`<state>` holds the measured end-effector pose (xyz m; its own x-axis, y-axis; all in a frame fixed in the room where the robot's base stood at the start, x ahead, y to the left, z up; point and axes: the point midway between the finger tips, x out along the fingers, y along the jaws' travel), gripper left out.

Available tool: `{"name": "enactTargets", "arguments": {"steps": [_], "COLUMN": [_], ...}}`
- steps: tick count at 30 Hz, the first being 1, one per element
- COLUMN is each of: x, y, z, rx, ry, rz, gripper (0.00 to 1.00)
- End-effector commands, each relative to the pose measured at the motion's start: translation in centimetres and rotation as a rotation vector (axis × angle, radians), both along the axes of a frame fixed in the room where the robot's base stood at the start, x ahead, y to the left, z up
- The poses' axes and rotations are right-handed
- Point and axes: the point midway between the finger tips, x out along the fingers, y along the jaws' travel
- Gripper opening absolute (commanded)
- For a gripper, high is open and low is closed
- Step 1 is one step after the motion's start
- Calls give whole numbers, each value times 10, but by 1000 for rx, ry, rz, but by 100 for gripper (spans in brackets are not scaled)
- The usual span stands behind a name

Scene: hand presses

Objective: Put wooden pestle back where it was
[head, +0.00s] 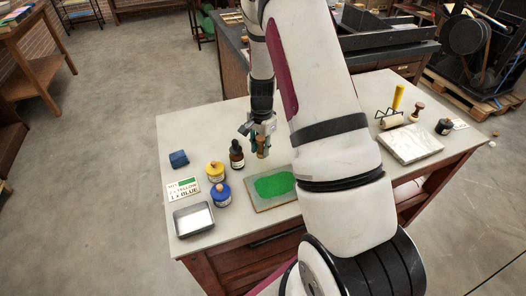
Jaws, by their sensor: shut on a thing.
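A small wooden pestle (262,148) is upright in my gripper (259,134), over the worktable (172,128) behind the green-inked slab. My gripper points down and is shut on the pestle's upper part. I cannot tell whether the pestle's lower end touches the table. A dark dropper bottle (237,155) stands just left of the pestle. A slab with a green ink patch (272,186) lies in front of it. My arm hides the middle of the table.
At left are a blue block (179,159), yellow-lidded jar (215,171), blue-lidded jar (222,194), card (183,190) and metal tin (193,219). At right are a pale marble slab (410,145), yellow-handled roller (396,103), wooden-handled tool (417,111) and black jar (444,127). The back-left tabletop is clear.

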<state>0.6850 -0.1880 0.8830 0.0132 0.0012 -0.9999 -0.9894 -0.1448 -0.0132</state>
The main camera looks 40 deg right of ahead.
Motion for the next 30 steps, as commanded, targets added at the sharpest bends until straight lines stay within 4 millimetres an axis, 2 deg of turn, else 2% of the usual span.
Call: {"name": "enactTargets", "arguments": {"steps": [6,10,14,26,27,29,30], "x": [11,8,8,10,10,9,9], "y": [-14,-12,-12,-12,-12,-11,-11], "z": [-3,-23,-35,-40,-40,-39,-39], "rx": [0,2,1,0,0,0,0], "ry": [0,3,2,0,0,0,0], "rz": [0,1,0,0,0,0,0], "gripper": [0,0,0,0,29,43,45]}}
